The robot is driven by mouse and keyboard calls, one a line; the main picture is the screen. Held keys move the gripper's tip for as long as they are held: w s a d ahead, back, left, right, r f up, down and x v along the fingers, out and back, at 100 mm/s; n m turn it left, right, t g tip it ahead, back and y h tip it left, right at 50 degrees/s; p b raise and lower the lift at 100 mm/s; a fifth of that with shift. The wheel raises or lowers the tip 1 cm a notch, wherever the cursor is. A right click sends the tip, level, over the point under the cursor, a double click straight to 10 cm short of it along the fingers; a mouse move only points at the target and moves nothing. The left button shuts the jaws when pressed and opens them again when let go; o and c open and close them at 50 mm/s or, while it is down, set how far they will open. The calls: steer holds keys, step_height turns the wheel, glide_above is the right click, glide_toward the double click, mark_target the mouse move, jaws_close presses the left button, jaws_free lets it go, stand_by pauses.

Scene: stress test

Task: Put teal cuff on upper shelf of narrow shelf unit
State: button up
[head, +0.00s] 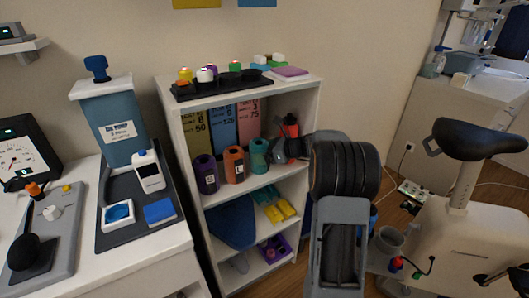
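The teal cuff (259,155) stands upright on the upper shelf (226,189) of the narrow shelf unit (188,154), just right of the orange cuff (234,165) and the purple cuff (206,174). My gripper (279,151) reaches into the same shelf from the right, with its tip close to the right side of the teal cuff. The fingers are small and dark here, and I cannot tell whether they touch the cuff or how far apart they are.
A red bottle (291,126) stands behind my gripper. Upright boxes (223,126) line the shelf's back. Lower shelves hold a blue item (232,222) and yellow items (278,211). A black rack (221,84) stands on top. An exercise bike (462,200) is at right.

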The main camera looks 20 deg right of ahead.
steer(key=shift+o, duration=0.8)
steer(key=shift+d+r, duration=0.1)
steer(key=shift+r, duration=0.1)
steer(key=p+v, duration=0.2)
steer(key=v, duration=1)
steer(key=s+a+f+n+g+h, duration=0.1)
steer(key=s+a+n+g, duration=0.3)
steer(key=a, duration=0.3)
steer(key=s+a+f+n+g+h, duration=0.1)
steer(key=s+a+n+g, duration=0.15)
steer(key=a+n, duration=0.4)
steer(key=s+a+f+n+h, duration=0.2)
steer(key=s+a+n+h, duration=0.1)
steer(key=s+n, duration=0.4)
steer(key=s+a+f+n+h, duration=0.2)
steer(key=s+a+n+h, duration=0.1)
steer(key=s+n, duration=0.4)
steer(key=n+h, duration=0.1)
steer(key=n, duration=0.2)
steer(key=shift+s+a, duration=0.15)
